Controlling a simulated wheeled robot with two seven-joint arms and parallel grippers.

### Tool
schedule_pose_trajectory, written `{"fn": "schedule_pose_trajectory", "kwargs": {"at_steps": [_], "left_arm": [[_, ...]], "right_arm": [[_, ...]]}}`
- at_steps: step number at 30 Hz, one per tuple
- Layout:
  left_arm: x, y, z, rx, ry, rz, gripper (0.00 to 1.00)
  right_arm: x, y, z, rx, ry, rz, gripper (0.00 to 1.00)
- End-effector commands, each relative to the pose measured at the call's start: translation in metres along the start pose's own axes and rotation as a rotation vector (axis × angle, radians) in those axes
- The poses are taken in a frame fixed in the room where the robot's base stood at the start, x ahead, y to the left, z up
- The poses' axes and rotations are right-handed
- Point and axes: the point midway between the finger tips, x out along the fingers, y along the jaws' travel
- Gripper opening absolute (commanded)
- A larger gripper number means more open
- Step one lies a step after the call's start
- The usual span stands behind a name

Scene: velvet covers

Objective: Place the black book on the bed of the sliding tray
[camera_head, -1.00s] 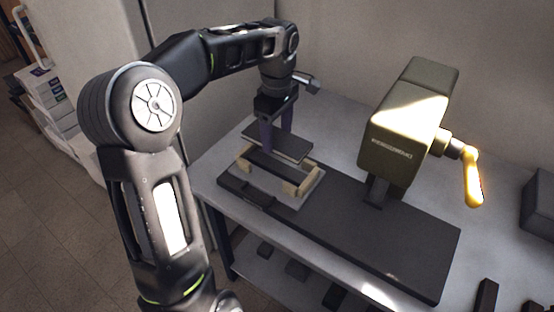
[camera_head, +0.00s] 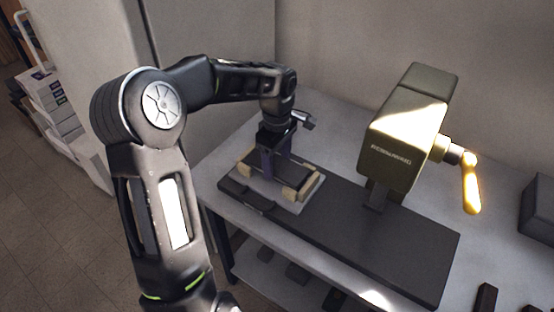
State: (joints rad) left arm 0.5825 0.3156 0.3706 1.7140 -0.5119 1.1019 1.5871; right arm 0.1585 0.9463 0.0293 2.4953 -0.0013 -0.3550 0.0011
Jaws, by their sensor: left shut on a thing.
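The black book (camera_head: 288,177) lies flat, low over the bed of the sliding tray (camera_head: 313,197), between its pale wooden blocks. I cannot tell whether it touches the bed. The tray sits at the left end of a long dark base plate. My left gripper (camera_head: 274,172) points down and is shut on the book; its fingers hide part of it. My right gripper is not in view.
An olive-green press head (camera_head: 405,135) with a yellow handle (camera_head: 471,185) stands over the base plate (camera_head: 380,235), right of the tray. A dark box (camera_head: 538,208) is at the right edge. Stacked boxes (camera_head: 52,105) stand on the left. Several dark blocks lie on the lower shelf.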

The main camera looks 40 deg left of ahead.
Motion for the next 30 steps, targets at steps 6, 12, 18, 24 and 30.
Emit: {"fn": "schedule_pose_trajectory", "kwargs": {"at_steps": [6, 12, 18, 24, 30], "left_arm": [[0.001, 0.000, 0.000, 0.000, 0.001, 0.001, 0.16], [0.003, 0.000, -0.001, -0.001, 0.001, 0.000, 0.72], [0.002, 0.000, 0.000, 0.000, 0.001, 0.000, 0.85], [0.002, 0.000, 0.000, 0.000, 0.001, 0.000, 0.85], [-0.009, 0.001, -0.001, -0.001, 0.003, 0.002, 0.85]], "right_arm": [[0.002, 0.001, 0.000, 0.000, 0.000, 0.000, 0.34], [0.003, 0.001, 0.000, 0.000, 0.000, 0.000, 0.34], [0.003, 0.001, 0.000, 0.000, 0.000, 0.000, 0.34], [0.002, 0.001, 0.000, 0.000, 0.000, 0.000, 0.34], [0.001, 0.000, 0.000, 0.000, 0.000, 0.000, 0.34]]}}
